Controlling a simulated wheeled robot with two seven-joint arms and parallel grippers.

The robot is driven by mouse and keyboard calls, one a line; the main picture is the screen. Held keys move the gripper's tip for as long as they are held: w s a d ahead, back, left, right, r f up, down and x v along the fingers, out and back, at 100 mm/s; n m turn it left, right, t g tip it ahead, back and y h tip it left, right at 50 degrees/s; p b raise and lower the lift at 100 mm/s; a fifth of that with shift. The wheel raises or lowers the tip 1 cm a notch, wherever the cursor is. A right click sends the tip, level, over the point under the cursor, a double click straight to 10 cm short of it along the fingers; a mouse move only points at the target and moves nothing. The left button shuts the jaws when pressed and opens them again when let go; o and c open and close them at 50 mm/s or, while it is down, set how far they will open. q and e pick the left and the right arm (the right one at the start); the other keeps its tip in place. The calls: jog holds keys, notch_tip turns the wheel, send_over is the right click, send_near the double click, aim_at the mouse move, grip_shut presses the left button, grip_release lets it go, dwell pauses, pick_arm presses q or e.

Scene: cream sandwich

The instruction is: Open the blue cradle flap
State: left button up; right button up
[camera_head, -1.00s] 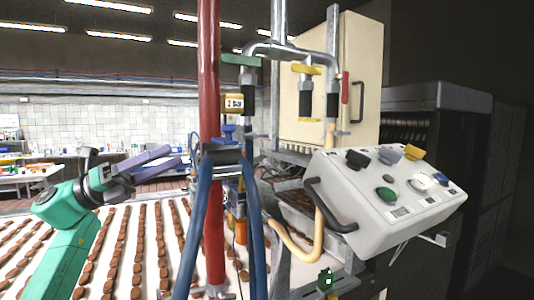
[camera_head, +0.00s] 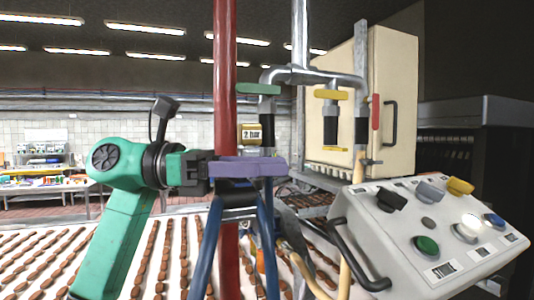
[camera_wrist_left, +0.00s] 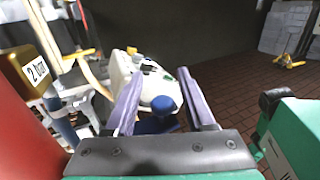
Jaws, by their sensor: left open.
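My left gripper (camera_head: 278,167) comes in from the left, its purple fingers level across the front of the red pipe. It is open in the left wrist view (camera_wrist_left: 158,78), its two fingers apart with a blue piece (camera_wrist_left: 163,104) seen between them. I cannot tell whether this is the blue cradle flap or whether a finger touches it. In the head view, a dark cradle (camera_head: 238,212) on the red pipe carries two blue hoses (camera_head: 209,245). The gripper covers its upper part, so the flap cannot be made out there. My right gripper is not in view.
The red pipe (camera_head: 225,80) stands close to my left gripper. A "2 bar" tag (camera_head: 251,134), valves with a green handle (camera_head: 258,89) and a yellow handle (camera_head: 328,94) are near. A white control panel (camera_head: 425,235) stands right; a conveyor with chocolate bars (camera_head: 150,255) lies below.

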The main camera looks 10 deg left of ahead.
pick_arm(q)
jog(key=shift+s+a, duration=0.2)
jog(key=shift+s, duration=0.05)
jog(key=shift+c, duration=0.2)
jog(key=shift+w, duration=0.1)
grip_shut()
dwell(1.0)
